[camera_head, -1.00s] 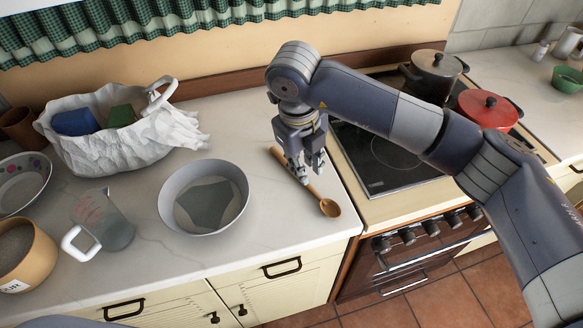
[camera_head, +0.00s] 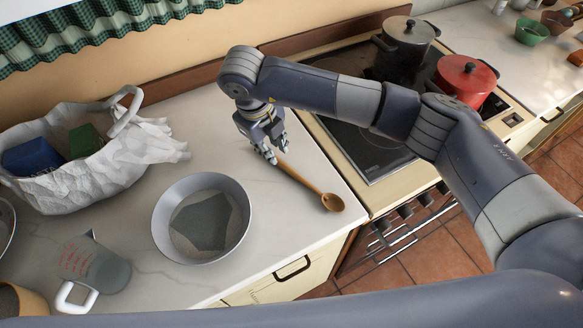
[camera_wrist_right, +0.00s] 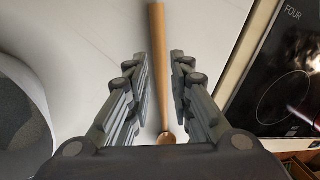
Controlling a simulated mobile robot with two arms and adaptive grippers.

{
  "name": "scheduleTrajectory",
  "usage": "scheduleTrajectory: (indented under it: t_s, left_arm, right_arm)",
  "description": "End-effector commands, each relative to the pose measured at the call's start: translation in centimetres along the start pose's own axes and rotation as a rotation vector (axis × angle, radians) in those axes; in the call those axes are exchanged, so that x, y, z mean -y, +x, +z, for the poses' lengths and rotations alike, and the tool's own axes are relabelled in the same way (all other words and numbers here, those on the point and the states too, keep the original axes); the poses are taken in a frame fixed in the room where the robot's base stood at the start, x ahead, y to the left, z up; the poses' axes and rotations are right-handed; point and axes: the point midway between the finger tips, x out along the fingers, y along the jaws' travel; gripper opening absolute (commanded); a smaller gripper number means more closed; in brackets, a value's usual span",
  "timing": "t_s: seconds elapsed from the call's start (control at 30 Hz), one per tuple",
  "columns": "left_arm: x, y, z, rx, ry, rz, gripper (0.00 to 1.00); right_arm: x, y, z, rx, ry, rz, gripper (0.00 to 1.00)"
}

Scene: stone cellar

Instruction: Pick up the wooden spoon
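The wooden spoon (camera_head: 305,184) lies on the white counter, its bowl toward the stove and the front edge. My right gripper (camera_head: 271,150) is over the far handle end in the head view and hides that end. In the right wrist view the gripper (camera_wrist_right: 160,72) is open, its two fingers on either side of the spoon's handle (camera_wrist_right: 157,40). The spoon's bowl shows low in that view, partly hidden by my gripper. I cannot tell whether the fingertips touch the counter. My left gripper is not in view.
A grey bowl (camera_head: 242,222) stands left of the spoon. A measuring jug (camera_head: 105,270) and a white bag-like basket (camera_head: 75,188) are farther left. The stove (camera_head: 372,160) with a dark pot (camera_head: 408,48) and a red pot (camera_head: 467,82) is to the right.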

Motion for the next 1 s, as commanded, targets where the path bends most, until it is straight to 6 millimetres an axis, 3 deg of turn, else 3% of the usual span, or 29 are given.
scheduleTrajectory:
  t_s: [0.23,0.4,0.67,0.77,1.0]
  left_arm:
    - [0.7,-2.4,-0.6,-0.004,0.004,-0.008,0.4]
    - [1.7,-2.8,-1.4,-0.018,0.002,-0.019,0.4]
    - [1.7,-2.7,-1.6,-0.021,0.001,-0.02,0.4]
    - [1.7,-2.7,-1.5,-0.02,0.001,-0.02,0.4]
    - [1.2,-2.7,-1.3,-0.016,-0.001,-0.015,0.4]
  right_arm:
    - [0.1,2.8,-0.2,-0.006,0.001,0.003,0.21]
    - [0.1,4.8,-0.1,-0.002,0.0,0.002,0.21]
    - [0.1,5.2,0.0,0.0,-0.001,0.001,0.21]
    - [0.1,5.2,0.0,0.0,-0.001,0.001,0.0]
    - [0.1,5.2,0.0,0.0,-0.001,0.001,0.0]
